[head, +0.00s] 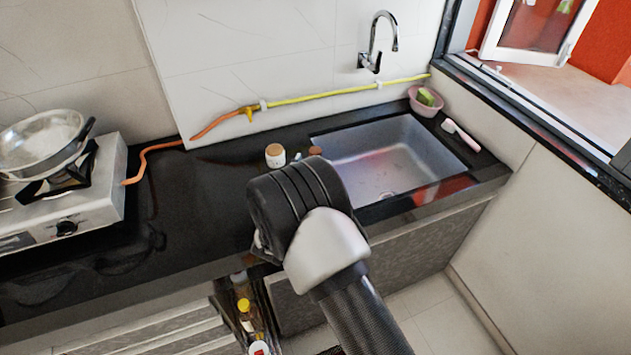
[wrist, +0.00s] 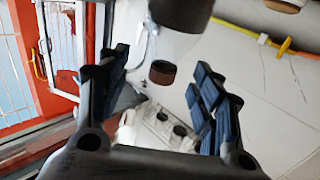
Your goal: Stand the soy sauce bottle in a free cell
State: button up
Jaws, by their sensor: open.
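My gripper (wrist: 157,88) is open in the wrist view, its two blue-padded fingers spread wide apart. A dark round-ended object (wrist: 180,12) and a brown round piece (wrist: 162,73) show at and between the fingers, with a pale area between them. I cannot tell whether either is the soy sauce bottle. A pale piece with dark round openings (wrist: 155,122) lies beyond the fingers; I cannot tell whether it holds the cells. In the head view my arm hides most of my gripper. A brown cap (head: 315,151) shows just behind my arm, its lower part hidden.
A white jar with a tan lid (head: 275,156) stands on the black counter (head: 205,200), left of the sink (head: 385,155). A stove (head: 75,195) with a pan (head: 42,140) is at the left. Below the counter, an open space holds a yellow-capped bottle (head: 245,312).

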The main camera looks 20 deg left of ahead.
jog(key=shift+w+a+b, duration=0.1)
jog(key=shift+w+b, duration=0.8)
jog(key=shift+w, duration=1.8)
jog(key=shift+c, duration=0.4)
grip_shut()
jog(key=shift+r, duration=0.1)
